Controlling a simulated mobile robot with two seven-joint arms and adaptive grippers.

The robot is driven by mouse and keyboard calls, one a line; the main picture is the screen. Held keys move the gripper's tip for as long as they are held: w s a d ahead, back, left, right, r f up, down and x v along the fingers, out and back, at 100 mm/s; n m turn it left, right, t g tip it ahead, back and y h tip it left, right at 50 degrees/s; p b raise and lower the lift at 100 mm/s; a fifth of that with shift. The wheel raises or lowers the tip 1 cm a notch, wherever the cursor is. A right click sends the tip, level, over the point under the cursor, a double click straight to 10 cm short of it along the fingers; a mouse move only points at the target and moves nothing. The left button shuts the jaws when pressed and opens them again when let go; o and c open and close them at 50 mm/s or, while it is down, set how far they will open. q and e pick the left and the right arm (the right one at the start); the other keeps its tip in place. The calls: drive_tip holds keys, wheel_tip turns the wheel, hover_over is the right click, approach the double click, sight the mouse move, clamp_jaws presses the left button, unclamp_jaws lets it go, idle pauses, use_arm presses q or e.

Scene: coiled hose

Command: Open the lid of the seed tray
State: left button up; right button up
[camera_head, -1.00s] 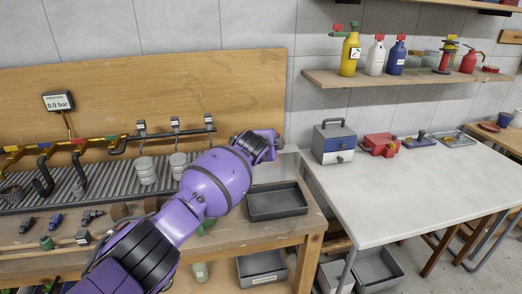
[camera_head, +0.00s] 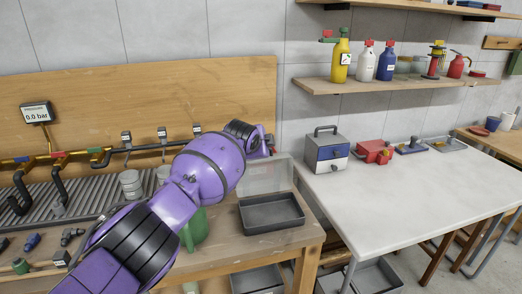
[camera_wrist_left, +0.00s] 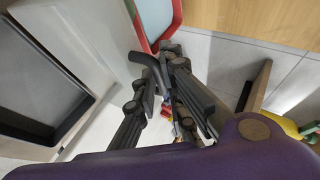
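The seed tray (camera_head: 272,226) is a dark, shallow, empty-looking box at the right end of the wooden bench. Its clear lid (camera_head: 268,178) stands raised at the tray's back edge, so the tray is open on top. My left gripper (camera_wrist_left: 165,62) has its fingers close together with nothing seen between them. In the head view my purple left arm hides most of it, beside the lid's upper edge; whether it touches the lid is unclear. In the left wrist view a dark-rimmed tray (camera_wrist_left: 88,108) shows at the left. My right gripper is not in view.
A green can (camera_head: 195,232) stands on the bench, partly behind my arm. Pipes and a pressure gauge (camera_head: 36,113) are at the left. Spray bottles stand on the shelf (camera_head: 370,85).

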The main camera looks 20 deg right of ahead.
use_arm(q)
drive_tip(key=shift+r, duration=0.1)
idle(0.3)
drive_tip(key=shift+s+a+r, duration=0.3)
drive_tip(key=shift+s, duration=0.15)
drive_tip(key=s+a, duration=0.6)
drive_tip(key=s, duration=0.5)
drive_tip(key=shift+s+a+r, duration=0.3)
drive_tip(key=shift+s+r, duration=0.05)
drive_tip(key=shift+r, duration=0.1)
